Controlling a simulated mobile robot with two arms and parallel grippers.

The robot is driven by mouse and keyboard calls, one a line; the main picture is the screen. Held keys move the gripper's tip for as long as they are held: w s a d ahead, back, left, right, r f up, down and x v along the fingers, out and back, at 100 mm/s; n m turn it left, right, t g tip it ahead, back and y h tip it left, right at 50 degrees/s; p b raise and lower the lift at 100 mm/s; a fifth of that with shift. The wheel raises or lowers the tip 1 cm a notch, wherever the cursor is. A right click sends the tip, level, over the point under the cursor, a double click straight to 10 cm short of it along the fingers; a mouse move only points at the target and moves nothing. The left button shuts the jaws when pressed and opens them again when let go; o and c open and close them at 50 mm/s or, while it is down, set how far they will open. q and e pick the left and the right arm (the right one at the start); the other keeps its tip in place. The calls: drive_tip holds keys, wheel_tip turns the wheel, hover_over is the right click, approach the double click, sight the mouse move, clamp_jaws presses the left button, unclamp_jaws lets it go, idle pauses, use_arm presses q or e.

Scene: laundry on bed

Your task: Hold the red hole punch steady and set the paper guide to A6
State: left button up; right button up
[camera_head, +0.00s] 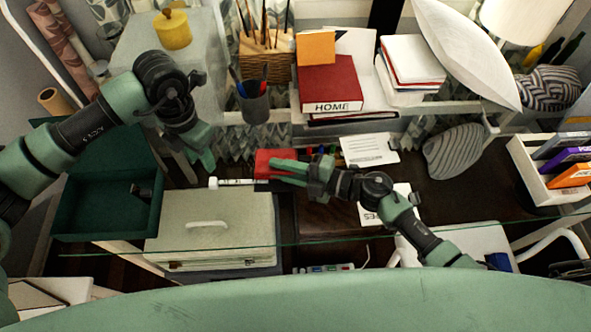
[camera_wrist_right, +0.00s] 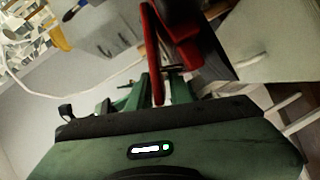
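The red hole punch (camera_head: 275,159) is on the dark desk near the middle of the head view. A white strip with dark marks (camera_head: 238,182) lies at its left; I cannot tell if it is the paper guide, and no size marks are readable. My right gripper (camera_head: 287,172) reaches over the punch from the right. In the right wrist view a red part of the punch (camera_wrist_right: 157,85) sits between its two green fingers, which appear closed on it. My left gripper (camera_head: 205,152) hangs, pointing down, left of and apart from the punch; its finger gap is unclear.
A pale box with a handle (camera_head: 207,243) and an open green box (camera_head: 105,212) stand at left. A dark pen cup (camera_head: 254,104) and a red book (camera_head: 330,88) are behind. A white paper (camera_head: 369,150) and a striped grey object (camera_head: 453,150) lie to the right.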

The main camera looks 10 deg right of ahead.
drive_tip(key=shift+w+a+f, duration=0.1)
drive_tip(key=shift+w+a, duration=0.1)
drive_tip(key=shift+a, duration=0.1)
clamp_jaws()
idle(1.3)
